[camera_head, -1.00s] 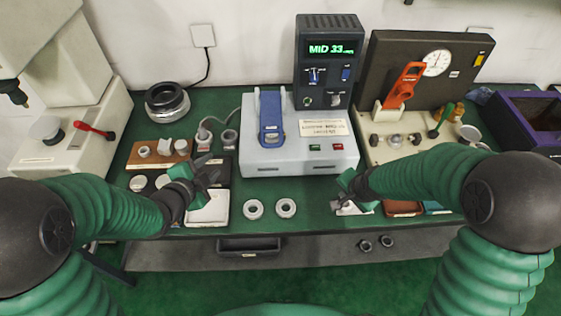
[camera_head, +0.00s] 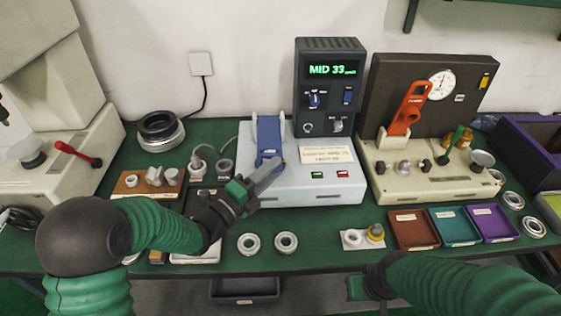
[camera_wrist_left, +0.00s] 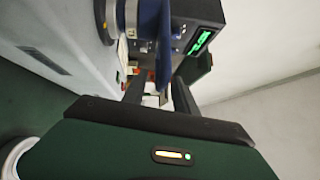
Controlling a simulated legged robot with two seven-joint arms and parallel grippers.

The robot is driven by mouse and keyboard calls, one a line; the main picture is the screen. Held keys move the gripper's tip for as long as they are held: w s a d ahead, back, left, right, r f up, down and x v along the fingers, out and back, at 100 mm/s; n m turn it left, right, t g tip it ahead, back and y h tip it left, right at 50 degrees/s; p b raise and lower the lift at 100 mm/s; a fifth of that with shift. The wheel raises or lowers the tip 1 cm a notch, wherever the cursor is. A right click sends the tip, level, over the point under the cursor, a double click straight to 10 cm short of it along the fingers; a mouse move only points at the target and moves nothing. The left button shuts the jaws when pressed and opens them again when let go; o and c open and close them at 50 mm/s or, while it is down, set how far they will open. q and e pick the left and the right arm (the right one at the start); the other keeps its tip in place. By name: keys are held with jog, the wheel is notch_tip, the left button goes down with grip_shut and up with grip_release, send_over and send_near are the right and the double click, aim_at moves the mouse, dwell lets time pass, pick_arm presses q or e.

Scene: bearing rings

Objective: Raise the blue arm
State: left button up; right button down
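The blue arm (camera_head: 268,137) is on the light grey machine (camera_head: 325,185), lying lowered toward the front. My left gripper (camera_head: 272,170) is at the front end of the blue arm, its fingers pointing up and right and covering part of that end. In the left wrist view the two fingers (camera_wrist_left: 158,88) stand apart, with the blue arm (camera_wrist_left: 163,45) just beyond and between them. I cannot tell whether they touch it. My right gripper (camera_head: 360,288) is low at the table's front edge, away from the machine, its fingers not clearly visible.
A dark display box (camera_head: 329,90) reading "MID 33" stands behind the machine. An orange lever (camera_head: 408,105) is on the beige machine to the right. Two rings (camera_head: 286,242) lie in front. Brown, teal and purple trays (camera_head: 455,226) are at the right front.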

aim_at(270, 145)
pick_arm(q)
jog(key=x, duration=0.3)
jog(key=shift+w+d, duration=0.2)
jog(key=shift+d, duration=0.05)
grip_shut()
jog(key=shift+r, duration=0.2)
dwell(1.0)
